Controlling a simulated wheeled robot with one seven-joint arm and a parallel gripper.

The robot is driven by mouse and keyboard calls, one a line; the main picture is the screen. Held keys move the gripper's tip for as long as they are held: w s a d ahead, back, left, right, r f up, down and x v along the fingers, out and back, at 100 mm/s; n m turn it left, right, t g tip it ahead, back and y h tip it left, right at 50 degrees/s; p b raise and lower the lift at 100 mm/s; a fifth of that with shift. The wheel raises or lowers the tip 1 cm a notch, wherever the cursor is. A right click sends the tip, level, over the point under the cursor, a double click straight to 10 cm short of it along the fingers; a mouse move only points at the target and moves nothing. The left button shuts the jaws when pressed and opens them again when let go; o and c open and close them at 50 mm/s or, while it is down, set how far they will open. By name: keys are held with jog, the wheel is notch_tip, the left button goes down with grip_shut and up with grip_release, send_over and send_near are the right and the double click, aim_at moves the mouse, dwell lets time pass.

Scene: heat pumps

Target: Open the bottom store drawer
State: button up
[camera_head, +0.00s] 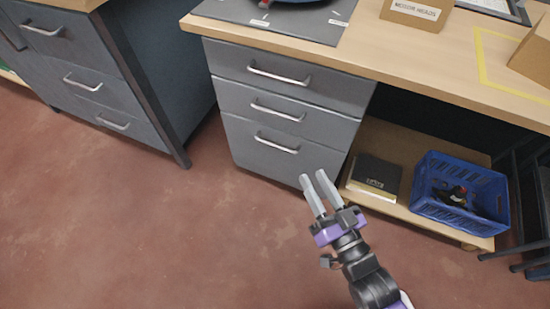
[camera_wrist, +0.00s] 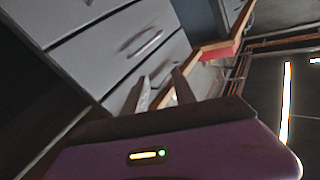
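A grey unit with three stacked drawers stands under the wooden worktop in the head view. Its bottom drawer (camera_head: 278,155) is the tallest, and its front looks flush with the unit. A silver bar handle (camera_head: 277,144) crosses the upper part of that front. My gripper (camera_head: 314,177) is open and empty, in front of the bottom drawer's lower right part, below and right of the handle, apart from it. The wrist view shows my two fingers (camera_wrist: 161,90) with a gap between them. Tilted drawer fronts with a blurred handle (camera_wrist: 145,44) lie beyond; which drawer this is, I cannot tell.
Another grey drawer cabinet (camera_head: 100,85) stands at the left. Right of the unit, a low wooden shelf (camera_head: 402,212) holds a dark box (camera_head: 376,174) and a blue crate (camera_head: 460,195). The reddish floor (camera_head: 170,230) before the drawers is clear. The worktop (camera_head: 395,55) overhangs above.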

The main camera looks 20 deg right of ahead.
aim_at(275, 145)
jog(key=w+f+m+b, duration=1.1)
jog(key=w+f+m, duration=0.2)
jog(key=w+f, duration=0.6)
jog(key=shift+t, duration=0.4)
jog(key=shift+w+r+b, duration=0.15)
jog(key=shift+w+b, duration=0.4)
jog(key=shift+w, duration=0.95)
jog(key=shift+w+r+b, duration=0.15)
jog(key=shift+w+b, duration=0.4)
jog(key=shift+w, duration=0.95)
grip_shut()
